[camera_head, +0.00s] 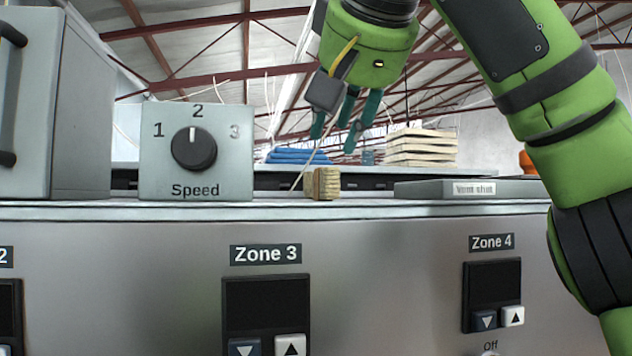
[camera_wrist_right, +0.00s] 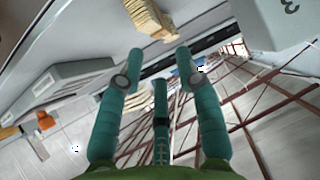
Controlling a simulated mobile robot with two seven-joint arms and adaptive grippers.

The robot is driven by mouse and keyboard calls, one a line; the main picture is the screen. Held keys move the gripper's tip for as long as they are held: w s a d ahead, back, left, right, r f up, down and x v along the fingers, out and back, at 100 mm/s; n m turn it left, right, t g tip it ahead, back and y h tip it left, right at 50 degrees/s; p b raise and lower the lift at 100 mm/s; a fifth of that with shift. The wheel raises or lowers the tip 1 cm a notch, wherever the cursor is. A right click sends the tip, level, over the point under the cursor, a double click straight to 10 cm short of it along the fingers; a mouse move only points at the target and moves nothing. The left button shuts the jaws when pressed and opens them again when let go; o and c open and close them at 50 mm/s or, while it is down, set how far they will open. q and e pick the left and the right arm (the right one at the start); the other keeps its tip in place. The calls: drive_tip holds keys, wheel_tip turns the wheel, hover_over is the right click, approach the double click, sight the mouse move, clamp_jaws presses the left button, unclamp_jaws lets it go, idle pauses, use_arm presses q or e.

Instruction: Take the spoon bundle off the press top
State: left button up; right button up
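The spoon bundle (camera_head: 322,184), a small block of pale wooden pieces, sits on the press top (camera_head: 400,207) near its front edge. My right gripper (camera_head: 338,132) hangs above it with its teal fingers pointing down, apart from the bundle. In the right wrist view, the right gripper (camera_wrist_right: 160,62) has its fingers spread with nothing between them. The bundle (camera_wrist_right: 148,17) lies beyond the fingertips at the top of that view. My left gripper is not in view.
A Speed dial box (camera_head: 196,152) stands left of the bundle, and a low grey box labelled vent shut (camera_head: 430,189) lies right of it. Behind are a blue stack (camera_head: 297,156) and a pale wooden stack (camera_head: 420,147). The press top beside the bundle is clear.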

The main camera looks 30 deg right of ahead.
sight(320, 185)
drive_tip(key=x, duration=0.4)
drive_tip(key=shift+w+d+p, duration=0.1)
drive_tip(key=shift+d+p, duration=0.15)
drive_tip(key=shift+p, duration=0.05)
drive_tip(key=shift+r+p+x, duration=0.2)
drive_tip(key=shift+p+x, duration=0.7)
drive_tip(key=shift+x, duration=0.3)
drive_tip(key=p+x, duration=0.1)
drive_tip(key=x, duration=0.2)
drive_tip(key=shift+f, duration=0.1)
drive_tip(key=shift+w+d+f, duration=0.1)
drive_tip(key=shift+w+f, duration=0.05)
drive_tip(key=shift+w, duration=0.05)
drive_tip(key=shift+s, duration=0.1)
clamp_jaws()
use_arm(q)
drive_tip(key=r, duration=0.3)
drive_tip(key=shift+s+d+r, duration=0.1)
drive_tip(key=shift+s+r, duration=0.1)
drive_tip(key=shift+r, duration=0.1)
use_arm(e)
drive_tip(key=shift+s, duration=0.1)
